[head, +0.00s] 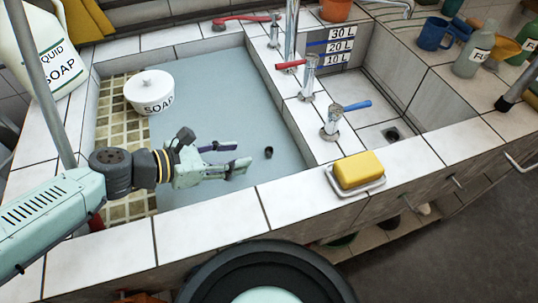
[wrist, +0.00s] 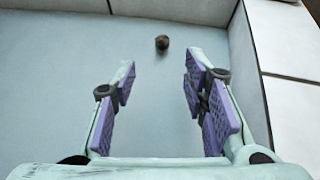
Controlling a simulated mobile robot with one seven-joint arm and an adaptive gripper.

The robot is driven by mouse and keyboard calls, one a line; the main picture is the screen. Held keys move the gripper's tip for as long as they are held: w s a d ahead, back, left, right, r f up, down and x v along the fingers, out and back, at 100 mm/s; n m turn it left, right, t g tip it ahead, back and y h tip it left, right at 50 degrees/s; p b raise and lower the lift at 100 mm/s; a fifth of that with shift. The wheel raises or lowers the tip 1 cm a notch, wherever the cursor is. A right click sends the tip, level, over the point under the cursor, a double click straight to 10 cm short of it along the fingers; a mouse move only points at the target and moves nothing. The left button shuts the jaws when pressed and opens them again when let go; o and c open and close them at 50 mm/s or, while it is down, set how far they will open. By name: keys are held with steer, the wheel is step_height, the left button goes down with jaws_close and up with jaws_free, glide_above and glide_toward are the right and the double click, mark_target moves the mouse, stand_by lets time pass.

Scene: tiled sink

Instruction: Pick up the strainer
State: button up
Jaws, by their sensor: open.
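A small dark round object (head: 268,152) sits on the blue-grey floor of the large sink basin. It may be the strainer, but it is too small to tell for sure. My gripper (head: 242,154) is open and empty over the basin, to the left of this object, with its fingers pointing toward it. In the wrist view, the dark object (wrist: 162,42) lies beyond the tips of my open gripper (wrist: 160,70), roughly centred between the two purple-padded fingers. It is apart from both fingers.
A white soap pot (head: 150,92) stands at the basin's left side. A tiled divider with taps, such as the blue-handled one (head: 333,121), borders the basin on the right. A yellow sponge (head: 358,170) lies on a dish at the front. The basin floor is otherwise largely clear.

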mark_target(266, 151)
steer(key=x, duration=0.2)
steer(key=shift+w+d, duration=0.15)
steer(key=shift+d, duration=0.15)
steer(key=shift+w+d+p, duration=0.15)
steer(key=shift+d+p, duration=0.25)
steer(key=shift+p, duration=0.1)
steer(key=p+x, duration=0.1)
steer(key=x, duration=0.2)
steer(key=shift+d+f, duration=0.1)
steer(key=shift+d, duration=0.25)
steer(key=shift+w+d+f+p, duration=0.25)
steer(key=shift+f+p, duration=0.05)
jaws_close()
